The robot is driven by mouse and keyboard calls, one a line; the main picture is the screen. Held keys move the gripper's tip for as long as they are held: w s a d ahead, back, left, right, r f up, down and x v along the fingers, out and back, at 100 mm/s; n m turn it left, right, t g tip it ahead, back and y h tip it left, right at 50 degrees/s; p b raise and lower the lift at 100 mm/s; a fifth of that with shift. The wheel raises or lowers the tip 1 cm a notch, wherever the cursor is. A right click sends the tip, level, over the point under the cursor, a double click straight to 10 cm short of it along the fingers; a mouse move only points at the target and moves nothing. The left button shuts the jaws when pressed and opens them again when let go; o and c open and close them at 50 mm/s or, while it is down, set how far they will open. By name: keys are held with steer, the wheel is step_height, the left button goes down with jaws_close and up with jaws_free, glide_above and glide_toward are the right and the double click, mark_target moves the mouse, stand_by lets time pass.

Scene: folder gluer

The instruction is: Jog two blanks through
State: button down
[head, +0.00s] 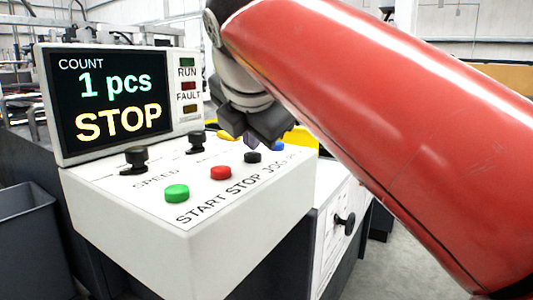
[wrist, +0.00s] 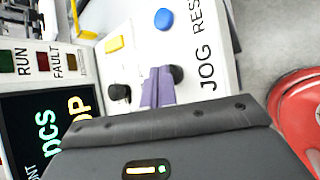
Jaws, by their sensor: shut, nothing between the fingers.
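The control panel (head: 140,215) has a black JOG button (head: 252,157), a red STOP button (head: 220,173) and a green START button (head: 177,193). The display (head: 105,95) reads COUNT, 1 pcs and STOP. My gripper (head: 252,141) is over the panel's far right part, its purple fingers shut and empty. In the wrist view the fingertips (wrist: 158,76) are right beside the black button (wrist: 177,73) next to the JOG label, partly covering it. I cannot tell whether they touch it. No blanks are distinguishable.
Two black knobs, the SPEED knob (head: 135,158) and another (head: 196,141), stand up from the panel. A blue button (wrist: 164,19) and a yellow part (wrist: 118,45) lie beyond the fingers. A grey bin (head: 30,230) is at the lower left. Floor shows at the right.

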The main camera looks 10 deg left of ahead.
mark_target(252, 156)
steer(key=shift+f, duration=0.4)
stand_by(0.5)
steer(key=shift+r+p, duration=0.9)
steer(key=shift+r, duration=0.05)
step_height(252, 156, up, 3)
steer(key=p, duration=0.3)
steer(key=shift+r, duration=0.1)
steer(key=shift+r+b, duration=0.3)
steer(key=shift+r, duration=0.55)
